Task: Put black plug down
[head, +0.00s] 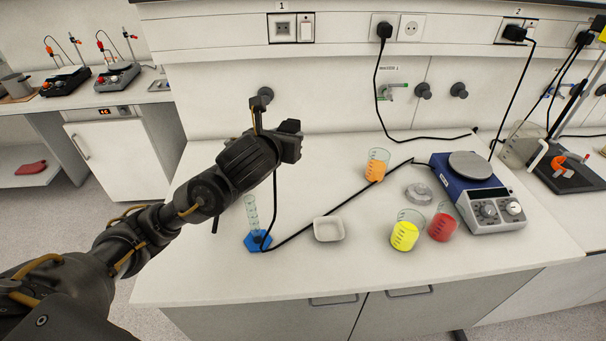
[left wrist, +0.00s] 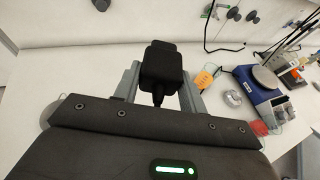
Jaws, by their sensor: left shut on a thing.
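My left gripper (head: 290,143) is raised above the back left of the white worktop. Its fingers are shut on a black plug (left wrist: 162,66), which sits between them in the left wrist view. In the head view the plug (head: 290,126) is small and dark at the fingertips, partly hidden. A black cable (head: 330,213) hangs from the gripper's area down to the worktop, then runs along it to the blue hotplate stirrer (head: 462,178). My right gripper is not in view.
A graduated cylinder with a blue base (head: 258,241), a white dish (head: 328,229), and beakers of orange (head: 376,168), yellow (head: 405,235) and red (head: 442,226) liquid stand on the worktop (head: 200,255). A wall socket (head: 283,28) is above. The worktop's back left is mostly clear.

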